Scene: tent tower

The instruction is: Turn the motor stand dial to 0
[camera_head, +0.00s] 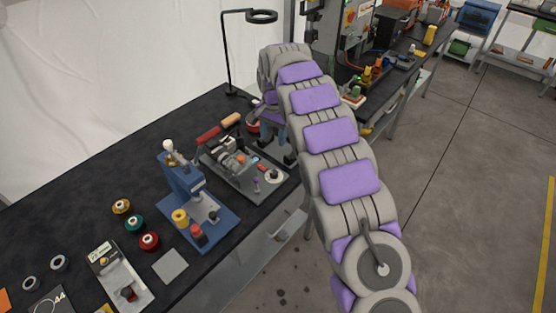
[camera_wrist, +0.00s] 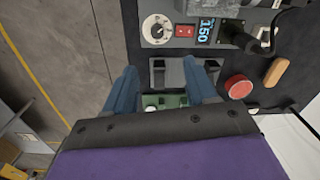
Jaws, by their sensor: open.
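The motor stand (camera_head: 240,178) is a grey unit on the black bench, beside my gripper. Its white round dial with a dark-marked scale (camera_head: 273,176) is at the corner near the bench's front edge. In the wrist view the dial (camera_wrist: 157,30) is at the top, left of a red switch (camera_wrist: 185,31) and a display (camera_wrist: 206,30) that reads 150. The knob's pointer is too small to read. My gripper (camera_wrist: 162,72) is open, its blue fingers apart and short of the dial, touching nothing that I can see. In the head view my gripper (camera_head: 279,150) is partly hidden by my arm.
A blue press (camera_head: 184,186) stands left of the motor stand. Behind it lie a red handle (camera_head: 208,135) and a wooden handle (camera_head: 230,120). A magnifier lamp (camera_head: 261,16) rises at the back. Several spools lie at left. Open floor is on the right.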

